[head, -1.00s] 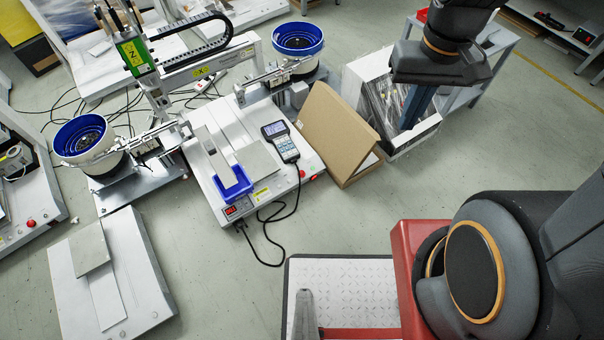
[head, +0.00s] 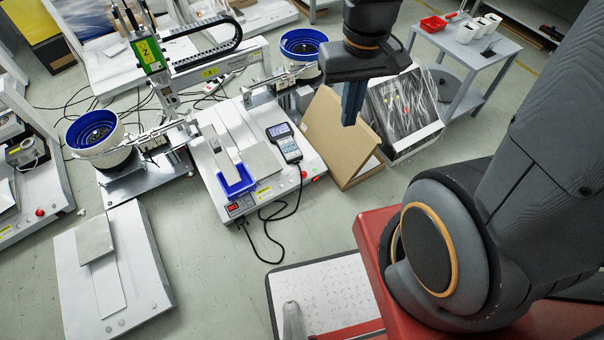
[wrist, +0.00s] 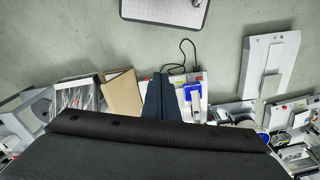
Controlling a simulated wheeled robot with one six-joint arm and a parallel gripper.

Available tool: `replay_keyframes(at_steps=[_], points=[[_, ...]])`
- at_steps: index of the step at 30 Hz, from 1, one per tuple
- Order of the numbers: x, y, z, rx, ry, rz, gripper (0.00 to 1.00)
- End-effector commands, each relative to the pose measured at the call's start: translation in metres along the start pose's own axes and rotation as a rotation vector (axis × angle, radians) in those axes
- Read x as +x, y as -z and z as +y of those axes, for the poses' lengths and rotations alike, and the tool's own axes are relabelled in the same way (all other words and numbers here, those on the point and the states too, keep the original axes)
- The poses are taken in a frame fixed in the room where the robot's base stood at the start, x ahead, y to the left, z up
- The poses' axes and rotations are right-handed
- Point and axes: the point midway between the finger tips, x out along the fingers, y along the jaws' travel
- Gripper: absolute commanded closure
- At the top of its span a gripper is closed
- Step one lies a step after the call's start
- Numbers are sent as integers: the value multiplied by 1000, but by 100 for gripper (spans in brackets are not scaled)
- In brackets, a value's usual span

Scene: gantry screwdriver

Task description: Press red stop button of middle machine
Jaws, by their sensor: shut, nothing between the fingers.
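The middle machine (head: 215,180) is a white base with a gantry, two blue-rimmed bowls, a blue tray and a hand-held controller. Its red stop button (head: 314,178) is a small red knob at the base's front right corner. My gripper (head: 349,121) is shut and empty, pointing down in front of the cardboard box, right of and apart from the button. In the wrist view my gripper's dark fingers (wrist: 160,77) are together beside the machine's base (wrist: 205,88).
A leaning cardboard box (head: 330,140) stands right of the machine, beside a plastic-wrapped box (head: 405,110). A black cable (head: 266,240) hangs onto the floor in front. Another machine at the left has its own red button (head: 40,212). The floor in front is mostly clear.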

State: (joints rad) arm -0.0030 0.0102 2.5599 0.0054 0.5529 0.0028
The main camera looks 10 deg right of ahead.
Motion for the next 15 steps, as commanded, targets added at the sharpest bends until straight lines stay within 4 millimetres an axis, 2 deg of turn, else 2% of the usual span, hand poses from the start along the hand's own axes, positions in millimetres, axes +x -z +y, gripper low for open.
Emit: replay_keyframes(at_steps=[5,8,15], points=[[25,14,4,45,-10,11,100],[56,33,9,109,-22,28,100],[149,92,23,312,-40,92,100]])
